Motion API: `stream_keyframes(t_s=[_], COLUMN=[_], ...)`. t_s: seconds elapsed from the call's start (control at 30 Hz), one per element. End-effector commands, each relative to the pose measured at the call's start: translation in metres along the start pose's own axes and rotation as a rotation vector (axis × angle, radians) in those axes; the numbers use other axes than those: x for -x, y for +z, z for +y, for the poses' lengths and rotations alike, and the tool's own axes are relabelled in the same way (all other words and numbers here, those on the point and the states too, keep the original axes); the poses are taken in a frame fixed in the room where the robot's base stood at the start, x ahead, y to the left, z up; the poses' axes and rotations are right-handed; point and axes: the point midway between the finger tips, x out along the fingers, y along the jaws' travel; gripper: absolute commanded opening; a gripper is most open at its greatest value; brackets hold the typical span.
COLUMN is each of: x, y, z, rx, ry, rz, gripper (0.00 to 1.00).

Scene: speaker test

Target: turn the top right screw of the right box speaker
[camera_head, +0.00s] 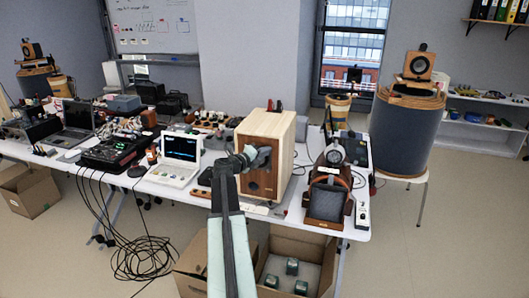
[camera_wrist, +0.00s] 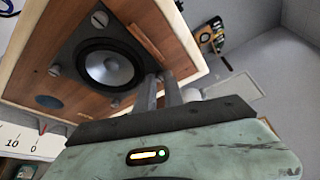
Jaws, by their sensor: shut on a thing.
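A wooden box speaker (camera_head: 270,185) stands upright on the white table, its front facing me. In the wrist view its front (camera_wrist: 70,35) shows a dark round driver (camera_wrist: 105,66) and a dark round port. Three screws show around the driver: one (camera_wrist: 99,18), another (camera_wrist: 54,70) and a third (camera_wrist: 115,103). My gripper (camera_head: 264,153) is at the driver's upper right in the head view. In the wrist view, its two fingers (camera_wrist: 160,78) are close together at the driver's edge, shut on a screw. The fingers hide that screw.
Headphones (camera_head: 334,157) on a stand are right of the speaker. Cardboard boxes (camera_head: 196,270) stand on the floor under the table edge. A small speaker (camera_head: 420,65) tops a drum at right. Floor at right is clear.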

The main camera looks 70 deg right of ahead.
Motion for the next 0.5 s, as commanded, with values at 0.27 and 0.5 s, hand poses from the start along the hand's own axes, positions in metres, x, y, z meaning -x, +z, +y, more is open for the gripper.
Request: stream_keyframes(t_s=[0.27,0.5], x=[-0.0001,-0.0002], y=[0.0023,0.0024], z=[-0.0004,-0.0005], rx=[-0.01,-0.009], ry=[0.004,0.003], rz=[-0.006,-0.007], gripper=[0.0,0.21])
